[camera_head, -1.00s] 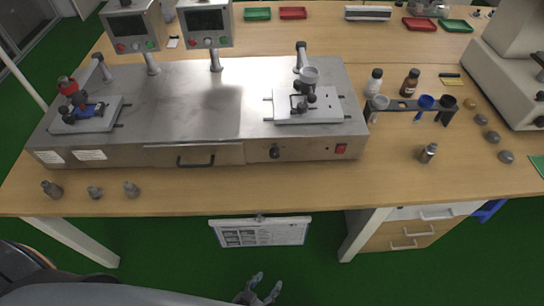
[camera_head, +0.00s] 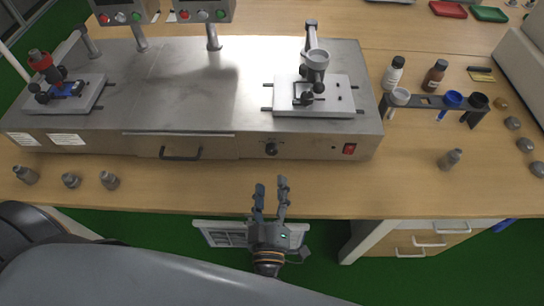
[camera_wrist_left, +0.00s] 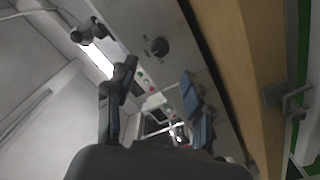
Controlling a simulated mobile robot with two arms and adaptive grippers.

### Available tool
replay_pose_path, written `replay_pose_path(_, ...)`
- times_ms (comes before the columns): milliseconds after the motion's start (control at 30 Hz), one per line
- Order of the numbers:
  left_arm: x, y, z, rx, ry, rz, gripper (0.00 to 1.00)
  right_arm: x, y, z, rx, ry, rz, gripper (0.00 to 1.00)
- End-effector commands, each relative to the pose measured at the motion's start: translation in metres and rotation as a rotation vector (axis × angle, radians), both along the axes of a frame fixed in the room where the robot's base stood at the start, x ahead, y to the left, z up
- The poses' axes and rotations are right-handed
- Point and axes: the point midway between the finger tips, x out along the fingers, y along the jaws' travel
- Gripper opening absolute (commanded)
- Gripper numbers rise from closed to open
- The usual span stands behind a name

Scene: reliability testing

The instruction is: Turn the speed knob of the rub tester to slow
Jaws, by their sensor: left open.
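The rub tester (camera_head: 215,95) is a long grey metal machine on the wooden table. Its speed knob (camera_head: 271,148) is a small black dial on the front face, left of a red switch (camera_head: 349,149). The knob also shows in the left wrist view (camera_wrist_left: 158,47), beyond the fingers. I cannot read its setting. My left gripper (camera_head: 271,190) is open and empty, fingers pointing toward the tester, at the table's front edge below the knob. It is apart from the knob. In the left wrist view its two dark fingers (camera_wrist_left: 160,95) are spread. My right gripper is not seen.
A black drawer handle (camera_head: 181,153) sticks out left of the knob. Several metal weights stand at the front left. A rack (camera_head: 425,103) with cups, two bottles and a metal weight (camera_head: 450,159) stand to the right. The table strip before the knob is clear.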

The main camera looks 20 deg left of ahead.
Motion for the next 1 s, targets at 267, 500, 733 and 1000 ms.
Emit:
replay_pose_path(267,0.055,0.016,0.002,0.002,-0.003,-0.001,0.52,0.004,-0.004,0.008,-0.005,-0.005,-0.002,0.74)
replay_pose_path(500,0.077,0.022,0.000,0.002,-0.001,-0.002,0.52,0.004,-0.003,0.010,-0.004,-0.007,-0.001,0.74)
replay_pose_path(733,0.080,0.023,-0.001,0.002,0.001,-0.001,0.52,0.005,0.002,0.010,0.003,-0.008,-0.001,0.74)
replay_pose_path(1000,0.080,0.023,0.000,0.002,0.000,-0.002,0.18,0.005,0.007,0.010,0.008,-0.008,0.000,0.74)
